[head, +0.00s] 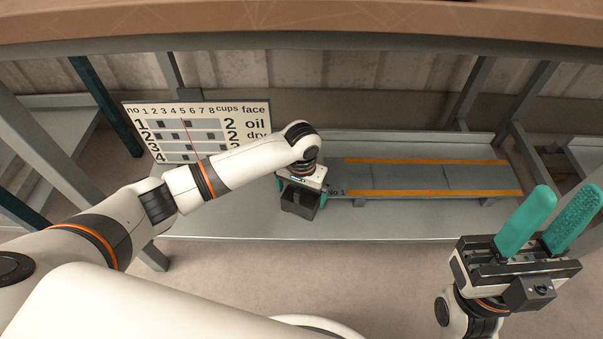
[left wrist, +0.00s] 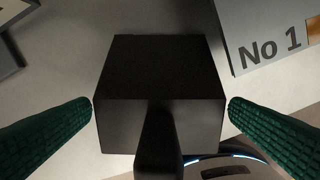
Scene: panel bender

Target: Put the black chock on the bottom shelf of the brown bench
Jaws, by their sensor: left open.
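The black chock (left wrist: 160,68) is a dark block in the middle of the left wrist view, over a pale grey surface. My left gripper (left wrist: 160,103) is open, with one green finger close to each side of the chock. In the head view my left gripper (head: 303,180) is low over the grey bottom shelf (head: 235,215) of the brown bench (head: 300,25). My right gripper (head: 553,218) is open and empty at the right, fingers pointing up.
A low grey rack with orange strips (head: 425,178), marked No 1, stands on the shelf right of my left gripper. A white sign board (head: 185,130) stands behind my left arm. Bench legs (head: 475,90) rise at both sides. The shelf's front left part is clear.

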